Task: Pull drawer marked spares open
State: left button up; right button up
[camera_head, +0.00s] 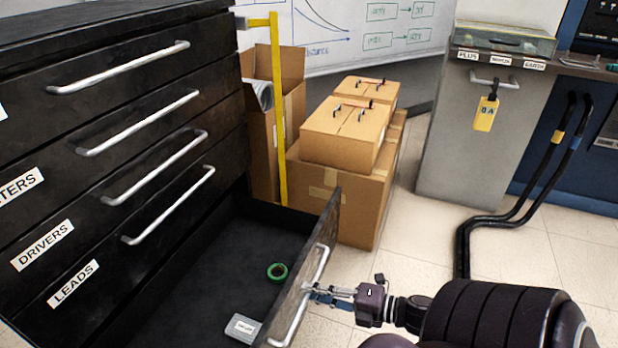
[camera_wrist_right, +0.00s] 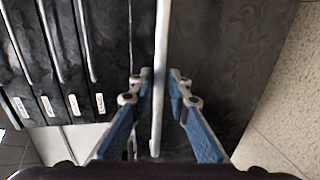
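The lowest visible drawer of the black cabinet stands pulled out, and its inside shows in the head view. Its front panel (camera_head: 327,225) faces right, so any label on it is hidden. A silver bar handle (camera_head: 321,263) runs along that front. My right gripper (camera_head: 312,291) is at this handle. In the right wrist view the blue-padded fingers (camera_wrist_right: 160,82) close in on both sides of the handle (camera_wrist_right: 161,45), with the tips at or very near the bar. My left gripper is not in view.
A green tape roll (camera_head: 277,272) and a small grey box (camera_head: 243,327) lie in the drawer. Shut drawers labelled DRIVERS (camera_head: 43,246) and LEADS (camera_head: 74,284) are at left. Cardboard boxes (camera_head: 345,200) stand behind the drawer front. Black cables (camera_head: 463,250) lie on the floor at right.

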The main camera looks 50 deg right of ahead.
jog(key=v, duration=1)
jog(key=shift+s, duration=0.25)
jog(key=shift+d, duration=0.1)
